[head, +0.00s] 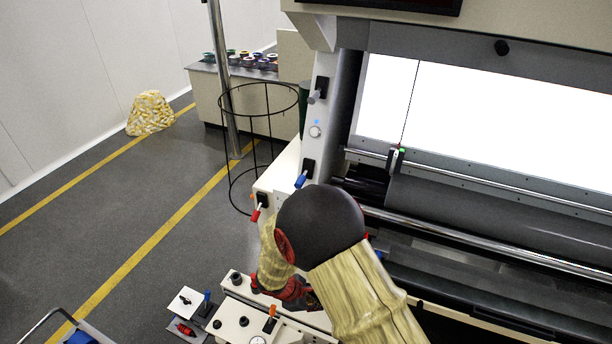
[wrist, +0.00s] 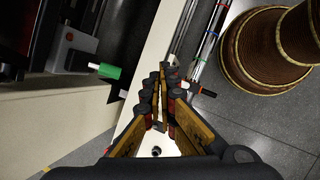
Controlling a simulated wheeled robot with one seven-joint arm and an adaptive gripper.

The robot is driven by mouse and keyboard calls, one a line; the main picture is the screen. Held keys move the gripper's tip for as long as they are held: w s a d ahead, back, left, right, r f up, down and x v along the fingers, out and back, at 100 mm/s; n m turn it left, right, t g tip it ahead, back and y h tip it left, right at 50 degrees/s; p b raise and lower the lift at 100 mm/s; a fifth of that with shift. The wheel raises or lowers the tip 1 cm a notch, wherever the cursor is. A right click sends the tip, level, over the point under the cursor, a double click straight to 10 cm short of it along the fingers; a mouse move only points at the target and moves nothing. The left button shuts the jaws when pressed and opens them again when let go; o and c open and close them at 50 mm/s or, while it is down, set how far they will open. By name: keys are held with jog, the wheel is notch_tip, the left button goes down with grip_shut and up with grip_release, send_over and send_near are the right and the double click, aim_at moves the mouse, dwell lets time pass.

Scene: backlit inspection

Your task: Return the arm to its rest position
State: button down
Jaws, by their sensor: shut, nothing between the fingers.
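My arm shows in the head view at lower centre, bent at a dark round joint, with pale yellowish covered links on both sides of it. The far link runs down toward the cream control panel (head: 236,318). My gripper (wrist: 164,76) shows in the wrist view, its two dark, jointed fingers with tan inner plates meeting at the tips. It is shut and nothing is between the fingers. In the head view the gripper is largely hidden behind the arm and hard to make out.
The machine with a bright backlit screen (head: 480,115) stands at right, close to my arm. Levers with red (head: 256,214) and blue (head: 301,180) handles stick out nearby. A black wire hoop stand (head: 231,140) is behind. Grey floor (head: 110,210) at left is open. A green knob (wrist: 109,71) shows in the wrist view.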

jog(key=s+d+r+m+t+y+b, duration=0.1)
jog(key=s+d+r+m, duration=0.4)
jog(key=r, duration=0.7)
jog(key=s+d+r+m+t+y+b, duration=0.1)
jog(key=s+d+r+m, duration=0.5)
jog(key=r, duration=0.6)
jog(key=s+d+r+m+t+y+b, duration=0.1)
jog(key=s+d+r+m+y, duration=0.2)
jog(key=s+r, duration=0.6)
notch_tip(320, 180, up, 3)
jog(key=d+m, duration=0.2)
jog(key=m, duration=0.1)
jog(key=shift+d+r+m+b, duration=0.15)
jog(key=shift+d+m+b, duration=0.1)
jog(key=shift+m+b, duration=0.05)
jog(key=shift+s+a, duration=0.1)
jog(key=shift+s, duration=0.05)
